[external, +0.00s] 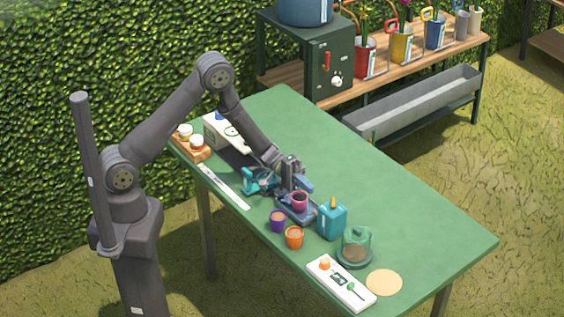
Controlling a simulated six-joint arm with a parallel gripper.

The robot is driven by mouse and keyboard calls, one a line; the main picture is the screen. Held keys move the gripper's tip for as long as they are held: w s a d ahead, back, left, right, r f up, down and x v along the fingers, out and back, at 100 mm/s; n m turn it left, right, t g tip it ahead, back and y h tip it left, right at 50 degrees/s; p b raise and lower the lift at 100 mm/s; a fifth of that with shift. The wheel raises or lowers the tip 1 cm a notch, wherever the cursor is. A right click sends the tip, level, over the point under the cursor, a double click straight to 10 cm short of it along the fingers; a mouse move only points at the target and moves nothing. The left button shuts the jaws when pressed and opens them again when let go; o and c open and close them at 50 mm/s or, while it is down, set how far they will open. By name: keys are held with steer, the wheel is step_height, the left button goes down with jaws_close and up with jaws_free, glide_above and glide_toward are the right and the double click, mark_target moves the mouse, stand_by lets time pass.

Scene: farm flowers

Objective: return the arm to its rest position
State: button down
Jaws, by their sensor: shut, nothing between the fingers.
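My gripper (303,187) is low over the middle of the green table (410,217), at the end of my outstretched arm. It is shut and holds nothing that I can see. It is just above and behind a magenta cup (299,202) that stands on a small blue-grey stand (288,212). I cannot tell whether the fingers touch the cup.
Near the gripper are a teal item (257,181), a purple cup (278,221), an orange cup (294,238), a teal canister (332,221) and a glass dome (357,243). A white board (340,285) lies at the front edge. The table's right side is clear.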

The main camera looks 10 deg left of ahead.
steer(key=shift+v, duration=1.05)
steer(key=shift+w+a+r, duration=0.1)
steer(key=shift+a+r, duration=0.05)
steer(key=shift+a, duration=0.05)
steer(key=s+d+r+m+t+y, duration=0.45)
steer(key=s+r+m+y, duration=0.45)
steer(key=m+y, duration=0.55)
steer(key=d+r+m+t+h, duration=0.1)
steer(key=d+r+t, duration=0.2)
steer(key=r+t, duration=0.1)
steer(key=d+r+m+t, duration=0.2)
steer(key=d+r+t, duration=0.1)
steer(key=r, duration=0.4)
steer(key=shift+r+t+h, duration=0.2)
steer(key=shift+t+h, duration=0.15)
steer(key=shift+t, duration=0.2)
steer(key=c, duration=2.2)
jaws_free()
steer(key=shift+m, duration=0.25)
